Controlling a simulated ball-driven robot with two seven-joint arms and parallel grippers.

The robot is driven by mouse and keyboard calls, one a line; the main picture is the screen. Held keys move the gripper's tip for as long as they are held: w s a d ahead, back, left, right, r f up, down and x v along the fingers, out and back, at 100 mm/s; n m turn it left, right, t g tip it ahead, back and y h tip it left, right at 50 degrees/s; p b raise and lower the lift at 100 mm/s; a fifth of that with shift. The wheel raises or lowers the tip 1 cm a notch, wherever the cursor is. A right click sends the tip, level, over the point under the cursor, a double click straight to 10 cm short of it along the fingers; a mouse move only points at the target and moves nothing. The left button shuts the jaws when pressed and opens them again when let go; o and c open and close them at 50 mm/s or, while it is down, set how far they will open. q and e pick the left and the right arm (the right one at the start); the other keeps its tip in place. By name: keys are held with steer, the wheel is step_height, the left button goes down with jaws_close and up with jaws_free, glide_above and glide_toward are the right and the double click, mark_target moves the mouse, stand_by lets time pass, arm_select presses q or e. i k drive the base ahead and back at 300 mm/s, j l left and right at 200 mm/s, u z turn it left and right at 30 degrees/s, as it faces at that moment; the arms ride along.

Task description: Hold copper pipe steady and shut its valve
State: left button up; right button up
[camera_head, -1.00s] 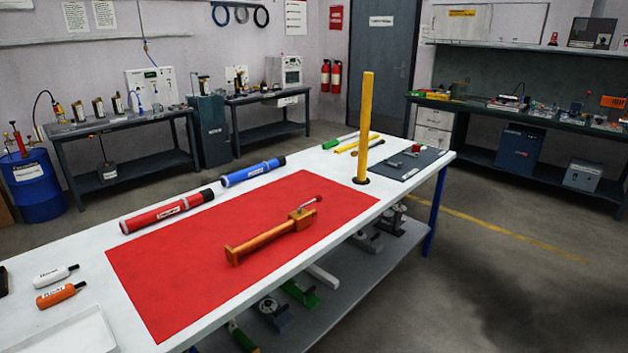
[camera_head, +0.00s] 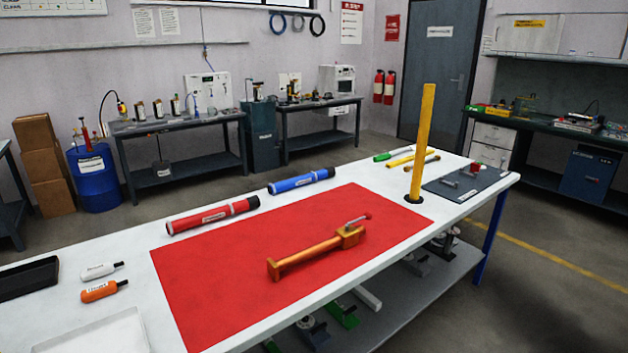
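The copper pipe (camera_head: 305,256) lies on the red mat (camera_head: 215,284) on the white workbench, slanting from lower left to upper right. Its valve body (camera_head: 349,237) is at the right end, with a small lever (camera_head: 357,220) on top that has a reddish tip and points up and to the right. The lever lies roughly along the pipe. Neither of my grippers shows in the head view, and nothing touches the pipe.
A red tube (camera_head: 212,216) and a blue tube (camera_head: 301,181) lie behind the mat. A yellow post (camera_head: 422,140) stands upright at the bench's right. White and orange bottles (camera_head: 104,290), a black tray (camera_head: 27,279) and a white tray (camera_head: 100,335) are at left.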

mark_target(368, 215)
steer(key=i+l+u, duration=0.5)
steer(key=l, duration=0.2)
steer(key=l+u, duration=0.25)
steer(key=i+l+u, duration=0.1)
steer(key=l+u, duration=0.15)
steer(key=l, duration=0.3)
